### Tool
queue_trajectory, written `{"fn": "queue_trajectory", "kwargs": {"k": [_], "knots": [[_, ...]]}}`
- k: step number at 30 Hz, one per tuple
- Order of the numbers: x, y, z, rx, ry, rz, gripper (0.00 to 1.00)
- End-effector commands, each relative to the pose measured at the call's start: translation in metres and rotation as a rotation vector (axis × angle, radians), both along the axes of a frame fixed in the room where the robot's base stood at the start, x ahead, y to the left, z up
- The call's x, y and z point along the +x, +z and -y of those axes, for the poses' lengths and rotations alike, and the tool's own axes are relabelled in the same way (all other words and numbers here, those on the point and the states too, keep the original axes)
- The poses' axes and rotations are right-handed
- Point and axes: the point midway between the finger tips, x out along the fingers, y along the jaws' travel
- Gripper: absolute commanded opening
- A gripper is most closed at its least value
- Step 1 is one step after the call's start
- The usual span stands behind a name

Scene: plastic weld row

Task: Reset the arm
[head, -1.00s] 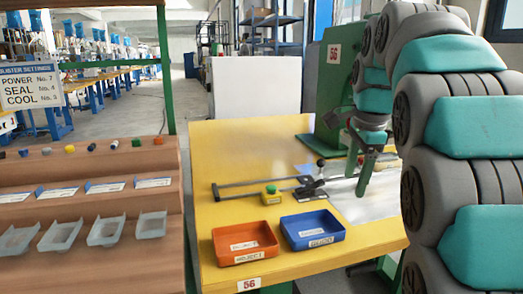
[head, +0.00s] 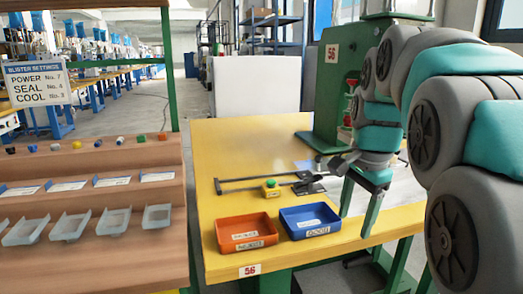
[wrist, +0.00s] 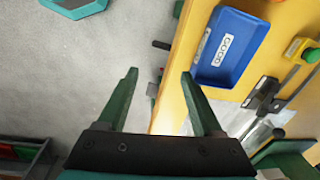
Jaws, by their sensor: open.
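My gripper (head: 358,212) hangs at the front right of the yellow table (head: 240,150), to the right of the blue tray. Its two green fingers point down, are apart, and hold nothing. In the wrist view my gripper (wrist: 160,75) is open, with grey floor and the yellow table edge beyond its fingers. The task names no object other than my arm, which comes in from the right in the head view.
A blue tray (head: 338,225) and an orange tray (head: 268,236) sit at the table's front. A green button box (head: 271,187) lies behind them. A green machine (head: 335,90) stands at the back right. Wooden shelves (head: 100,225) with clear trays are at left.

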Motion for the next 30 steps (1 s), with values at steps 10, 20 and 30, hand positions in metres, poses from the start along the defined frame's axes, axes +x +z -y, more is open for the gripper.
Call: {"fn": "queue_trajectory", "kwargs": {"k": [10, 20, 30], "knots": [[-0.106, -0.083, -0.020, -0.021, 0.460, -0.103, 0.67], [-0.217, -0.167, -0.032, -0.008, 0.934, -0.188, 0.67], [-0.265, -0.203, -0.034, 0.005, 1.146, -0.220, 0.67]]}}
